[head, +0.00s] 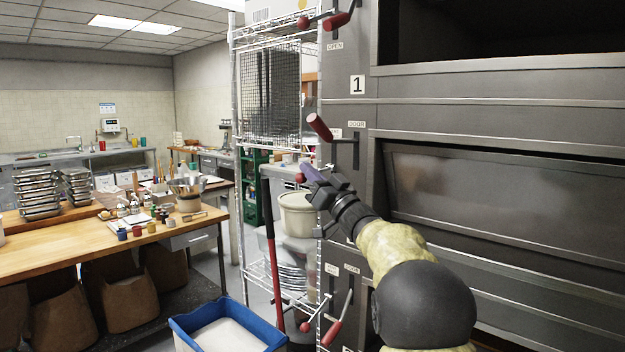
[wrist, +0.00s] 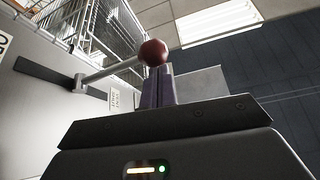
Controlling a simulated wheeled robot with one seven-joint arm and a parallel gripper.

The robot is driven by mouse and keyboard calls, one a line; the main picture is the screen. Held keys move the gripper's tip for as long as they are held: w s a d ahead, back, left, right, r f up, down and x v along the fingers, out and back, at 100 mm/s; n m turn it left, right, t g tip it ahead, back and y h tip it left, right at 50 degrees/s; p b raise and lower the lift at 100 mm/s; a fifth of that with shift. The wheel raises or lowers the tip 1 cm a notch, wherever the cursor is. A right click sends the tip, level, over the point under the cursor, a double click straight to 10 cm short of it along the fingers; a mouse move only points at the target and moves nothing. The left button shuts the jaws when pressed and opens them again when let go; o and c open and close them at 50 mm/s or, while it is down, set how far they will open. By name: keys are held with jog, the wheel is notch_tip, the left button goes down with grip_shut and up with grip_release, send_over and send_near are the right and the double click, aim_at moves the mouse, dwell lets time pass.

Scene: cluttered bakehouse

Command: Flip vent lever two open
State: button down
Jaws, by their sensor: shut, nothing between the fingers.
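The vent lever beside the second oven deck has a red ball knob (head: 300,178). In the wrist view its ball (wrist: 153,52) ends a grey rod that runs left to a pivot on a dark slot plate. My gripper (head: 312,174) is shut, with nothing between its purple fingers. In the wrist view the fingertips (wrist: 158,88) are right at the ball, on its near side; I cannot tell whether they touch it. The rod is hidden in the head view.
A red door handle (head: 319,126) is just above my gripper. Other levers are above, with a red ball (head: 303,22), and below, with a red ball (head: 305,327). A wire rack (head: 235,100) stands left of the oven. A blue tub (head: 195,325) is on the floor.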

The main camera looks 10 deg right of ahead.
jog(key=shift+w+d+f+n+g+y+b, duration=0.1)
jog(key=shift+f+n+g+y+b, duration=0.65)
jog(key=shift+n, duration=0.6)
jog(key=shift+w+d+f+n+g+y+b, duration=0.1)
jog(key=shift+f+n+g+y+b, duration=0.6)
jog(key=shift+n, duration=0.7)
jog(key=shift+d+f+n+g+y+b, duration=0.1)
jog(key=shift+f+n+g+y+b, duration=0.35)
jog(key=shift+f+n, duration=0.7)
jog(key=shift+r+n, duration=0.25)
jog(key=shift+n, duration=0.05)
jog(key=shift+f, duration=0.1)
jog(key=b+v, duration=0.5)
jog(key=v, duration=0.4)
jog(key=shift+s+f+y+b, duration=0.3)
jog(key=shift+s, duration=0.05)
jog(key=shift+d, duration=0.2)
